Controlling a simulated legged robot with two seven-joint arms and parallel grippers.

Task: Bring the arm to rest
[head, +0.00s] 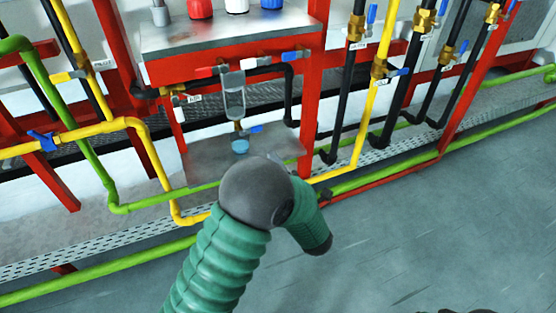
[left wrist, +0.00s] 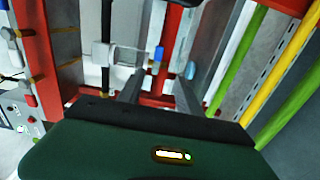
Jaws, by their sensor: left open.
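My arm, with its green ribbed sleeve (head: 222,262) and dark grey joint (head: 255,192), rises from the bottom of the head view. Past the joint, a shorter green section bends down to the right. My left gripper is not clearly visible there. In the left wrist view, my left gripper (left wrist: 157,84) has its two dark fingers apart, with nothing seen between them. They point towards the red frame and piping. I cannot tell their distance from it. My right gripper is in neither view.
A red frame (head: 311,90) carries a metal shelf (head: 205,36) and a clear cylinder (head: 234,97). A small blue disc (head: 240,146) is below it. Green, yellow and black pipes with valves run on both sides. A green rail (head: 120,264) runs along the front. The grey floor (head: 440,220) at right is clear.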

